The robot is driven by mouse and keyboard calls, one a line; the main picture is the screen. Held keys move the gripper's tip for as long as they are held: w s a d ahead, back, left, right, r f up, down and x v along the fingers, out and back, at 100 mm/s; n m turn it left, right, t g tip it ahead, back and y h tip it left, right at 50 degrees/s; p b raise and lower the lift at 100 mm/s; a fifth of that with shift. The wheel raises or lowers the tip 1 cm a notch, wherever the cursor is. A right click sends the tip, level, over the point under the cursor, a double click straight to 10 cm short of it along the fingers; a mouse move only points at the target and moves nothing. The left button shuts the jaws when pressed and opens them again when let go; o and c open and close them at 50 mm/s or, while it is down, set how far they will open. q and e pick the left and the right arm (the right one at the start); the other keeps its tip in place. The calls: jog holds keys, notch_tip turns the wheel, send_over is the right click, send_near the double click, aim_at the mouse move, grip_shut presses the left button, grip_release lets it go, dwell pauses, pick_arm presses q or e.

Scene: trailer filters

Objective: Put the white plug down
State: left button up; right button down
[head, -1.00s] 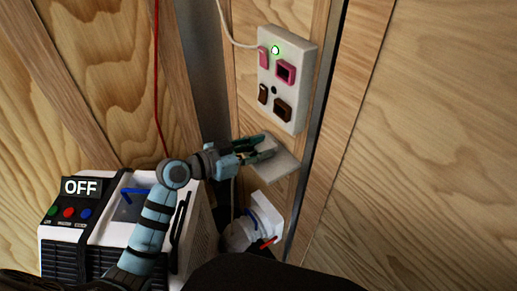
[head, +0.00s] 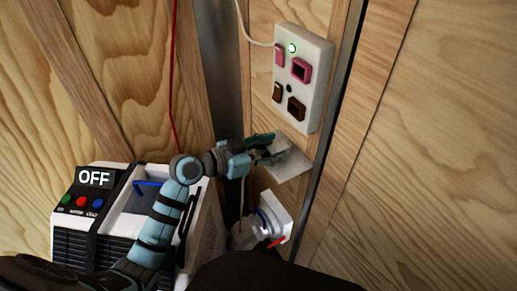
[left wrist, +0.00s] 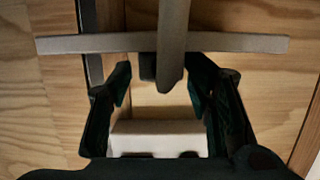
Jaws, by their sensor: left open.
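My left gripper (head: 268,150) is open at the near left edge of a small pale shelf (head: 290,166) on the wall. The left wrist view shows its two dark fingers (left wrist: 160,85) spread apart. The shelf (left wrist: 235,43) appears there as a grey bar. A thick grey cord (left wrist: 172,40) crosses it and ends between the fingers, with a dark block beside it. I cannot make out the white plug clearly; the fingers partly hide the shelf top in the head view. A pale cord (head: 242,192) hangs below the gripper. My right gripper is not in view.
A white outlet panel (head: 312,85) with pink and brown switches and sockets and a lit green light is above the shelf. A white fitting (head: 275,215) with a red handle is below. A white machine (head: 120,215) marked OFF stands at left.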

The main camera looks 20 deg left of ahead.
pick_arm(q)
jog(key=shift+a+r+p, duration=0.15)
jog(key=shift+r+p, duration=0.3)
jog(key=shift+r, duration=0.1)
jog(key=v, duration=1.1)
jog(key=shift+s+a+p, duration=0.2)
jog(key=shift+s+p, duration=0.1)
jog(key=shift+p, duration=0.05)
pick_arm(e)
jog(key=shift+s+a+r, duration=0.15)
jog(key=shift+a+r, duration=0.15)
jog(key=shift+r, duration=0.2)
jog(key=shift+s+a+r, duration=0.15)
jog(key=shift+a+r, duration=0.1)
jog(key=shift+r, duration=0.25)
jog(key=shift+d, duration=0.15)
